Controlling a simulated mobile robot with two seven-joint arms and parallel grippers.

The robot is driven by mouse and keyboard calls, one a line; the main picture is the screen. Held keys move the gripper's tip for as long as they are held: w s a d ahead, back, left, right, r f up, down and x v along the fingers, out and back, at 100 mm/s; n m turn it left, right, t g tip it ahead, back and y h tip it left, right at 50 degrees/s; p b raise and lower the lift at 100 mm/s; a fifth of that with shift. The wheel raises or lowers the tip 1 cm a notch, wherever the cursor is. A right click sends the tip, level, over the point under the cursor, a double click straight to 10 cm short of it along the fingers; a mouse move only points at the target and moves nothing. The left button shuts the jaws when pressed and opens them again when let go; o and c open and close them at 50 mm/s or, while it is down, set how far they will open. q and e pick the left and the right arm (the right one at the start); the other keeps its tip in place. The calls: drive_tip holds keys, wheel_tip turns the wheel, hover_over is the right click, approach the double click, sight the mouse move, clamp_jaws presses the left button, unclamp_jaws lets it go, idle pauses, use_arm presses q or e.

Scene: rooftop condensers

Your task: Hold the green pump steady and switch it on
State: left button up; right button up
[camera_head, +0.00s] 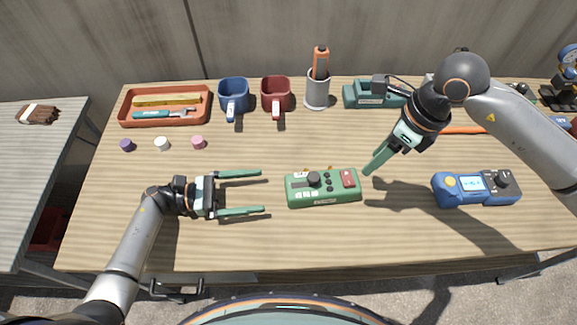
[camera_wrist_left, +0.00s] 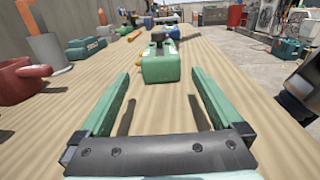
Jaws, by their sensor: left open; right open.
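The green pump (camera_head: 323,189) lies on the table in front of me, with a dark knob, several small dark buttons and a red switch (camera_head: 348,178) at its right end. My left gripper (camera_head: 264,192) is open and empty just left of the pump, its two fingers pointing at it with a gap between. In the left wrist view the pump (camera_wrist_left: 160,66) stands ahead, beyond and between the open fingers (camera_wrist_left: 160,90). My right gripper (camera_head: 372,168) is above the table just right of the pump, fingers pointing down-left towards the red switch end, apart from it.
A blue device (camera_head: 476,189) with a screen stands to the right. Behind are an orange tray (camera_head: 164,106) of tools, a blue mug (camera_head: 234,96), a red mug (camera_head: 276,95), a grey cup (camera_head: 317,93) and a green case (camera_head: 368,97). Small caps lie back left. The front table is clear.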

sight(299, 185)
use_arm(q)
drive_tip(key=d, duration=0.3)
drive_tip(key=w+d, duration=0.1)
drive_tip(key=d, duration=0.3)
drive_tip(key=w+d, duration=0.1)
drive_tip(key=d, duration=0.2)
drive_tip(key=shift+d, duration=0.4)
